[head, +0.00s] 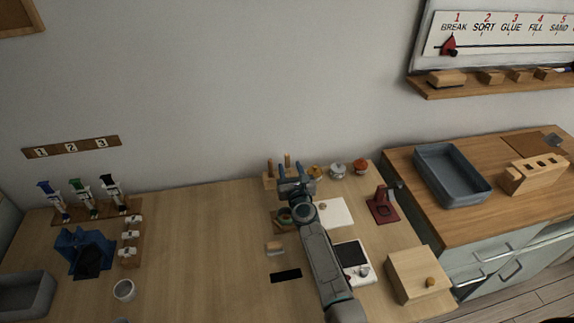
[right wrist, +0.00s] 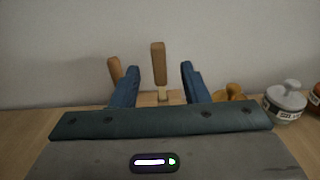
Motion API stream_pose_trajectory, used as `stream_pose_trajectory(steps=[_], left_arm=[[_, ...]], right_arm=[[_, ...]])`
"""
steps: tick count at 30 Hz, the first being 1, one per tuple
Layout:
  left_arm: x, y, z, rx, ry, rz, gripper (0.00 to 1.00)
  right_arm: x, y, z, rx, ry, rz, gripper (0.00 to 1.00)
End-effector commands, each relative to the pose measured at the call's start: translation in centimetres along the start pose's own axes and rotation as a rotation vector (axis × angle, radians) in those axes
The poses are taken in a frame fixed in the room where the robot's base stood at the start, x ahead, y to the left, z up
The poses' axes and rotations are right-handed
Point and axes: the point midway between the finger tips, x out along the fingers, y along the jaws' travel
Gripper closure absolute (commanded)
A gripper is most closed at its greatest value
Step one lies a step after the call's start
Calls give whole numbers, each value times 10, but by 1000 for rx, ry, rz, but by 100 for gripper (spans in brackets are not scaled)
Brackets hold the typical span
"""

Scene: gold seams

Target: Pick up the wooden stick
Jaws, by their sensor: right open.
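A wooden stick (right wrist: 158,62) stands upright in the right wrist view, between the two blue fingers of my right gripper (right wrist: 160,70) as seen from the camera. A second, similar stick (right wrist: 115,70) shows to its left, partly behind the left finger. In the head view the sticks (head: 287,160) rise from a small wooden holder (head: 268,182) at the back of the table. My right gripper (head: 296,185) is open in front of the holder and hides part of it. I cannot tell whether a finger touches a stick. My left gripper is out of view.
A white pad (head: 335,212), a dark red stand (head: 382,205) and a wooden box (head: 418,275) are nearby. The table's left-middle (head: 200,240) is clear.

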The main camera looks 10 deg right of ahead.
Motion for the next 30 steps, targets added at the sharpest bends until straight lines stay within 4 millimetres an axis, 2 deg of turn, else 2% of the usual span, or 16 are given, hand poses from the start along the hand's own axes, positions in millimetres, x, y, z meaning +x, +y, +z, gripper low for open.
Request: stream_pose_trajectory(steps=[9,13,19,20,26,30], left_arm=[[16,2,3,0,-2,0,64],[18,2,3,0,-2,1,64],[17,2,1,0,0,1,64],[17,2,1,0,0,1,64],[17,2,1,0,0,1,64],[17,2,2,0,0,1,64]], right_arm=[[42,1,-2,-2,-1,1,59],[49,1,-1,-1,0,0,59],[49,1,0,-1,0,0,59],[49,1,0,-1,0,0,61],[49,1,0,-1,0,0,100],[49,1,0,-1,0,0,100]])
